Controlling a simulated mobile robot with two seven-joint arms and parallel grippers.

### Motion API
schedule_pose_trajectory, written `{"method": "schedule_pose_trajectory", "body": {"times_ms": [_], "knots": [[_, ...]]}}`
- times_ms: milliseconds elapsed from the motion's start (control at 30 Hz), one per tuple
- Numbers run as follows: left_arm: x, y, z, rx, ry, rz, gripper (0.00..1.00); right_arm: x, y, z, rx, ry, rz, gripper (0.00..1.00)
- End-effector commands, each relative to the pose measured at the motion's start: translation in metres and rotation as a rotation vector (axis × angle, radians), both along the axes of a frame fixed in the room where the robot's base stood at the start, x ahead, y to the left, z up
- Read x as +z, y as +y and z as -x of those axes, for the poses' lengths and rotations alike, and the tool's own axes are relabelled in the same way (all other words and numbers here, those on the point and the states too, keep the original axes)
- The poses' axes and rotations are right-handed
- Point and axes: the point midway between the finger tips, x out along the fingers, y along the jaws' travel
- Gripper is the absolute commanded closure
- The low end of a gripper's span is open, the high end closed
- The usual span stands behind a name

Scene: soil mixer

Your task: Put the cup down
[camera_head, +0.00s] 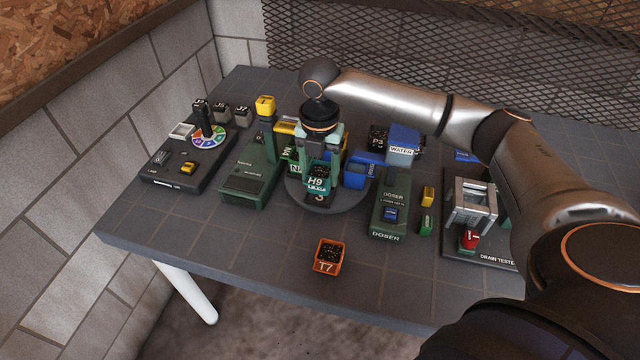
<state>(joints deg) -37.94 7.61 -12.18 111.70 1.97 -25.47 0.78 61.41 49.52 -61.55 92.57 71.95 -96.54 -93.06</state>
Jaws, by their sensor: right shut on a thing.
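My right gripper (322,166) points down over a round grey platform (352,201) near the middle of the table. It is shut on a dark teal square cup (316,183) labelled H9, which has dark contents. The cup is at the platform's front part, just behind a mark reading 3. I cannot tell whether its base touches the platform. The fingers hide part of the cup. My left gripper is not in view.
An orange cup (328,258) labelled T7 stands alone near the table's front edge. A green device (250,182) is left of the platform; the green doser (391,208) and drain tester (470,210) are right. A blue water container (403,142) stands behind. The front-left table is clear.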

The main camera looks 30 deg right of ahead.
Motion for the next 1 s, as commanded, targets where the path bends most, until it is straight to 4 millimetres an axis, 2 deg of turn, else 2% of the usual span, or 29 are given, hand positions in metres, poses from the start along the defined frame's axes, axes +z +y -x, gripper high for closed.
{"method": "schedule_pose_trajectory", "body": {"times_ms": [267, 500, 867, 900, 1000], "knots": [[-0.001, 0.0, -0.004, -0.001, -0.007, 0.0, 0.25, -0.018, -0.008, -0.011, -0.001, 0.001, 0.0, 0.93], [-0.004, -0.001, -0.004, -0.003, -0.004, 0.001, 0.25, -0.048, -0.009, -0.011, 0.0, 0.002, 0.001, 0.93], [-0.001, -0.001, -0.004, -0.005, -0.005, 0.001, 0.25, -0.051, -0.008, -0.011, 0.001, 0.001, -0.001, 0.93], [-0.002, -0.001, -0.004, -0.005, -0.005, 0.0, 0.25, -0.051, -0.008, -0.011, 0.001, -0.001, -0.001, 0.34], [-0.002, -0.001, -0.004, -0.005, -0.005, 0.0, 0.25, -0.051, -0.008, -0.011, 0.001, 0.0, 0.0, 0.23]]}}
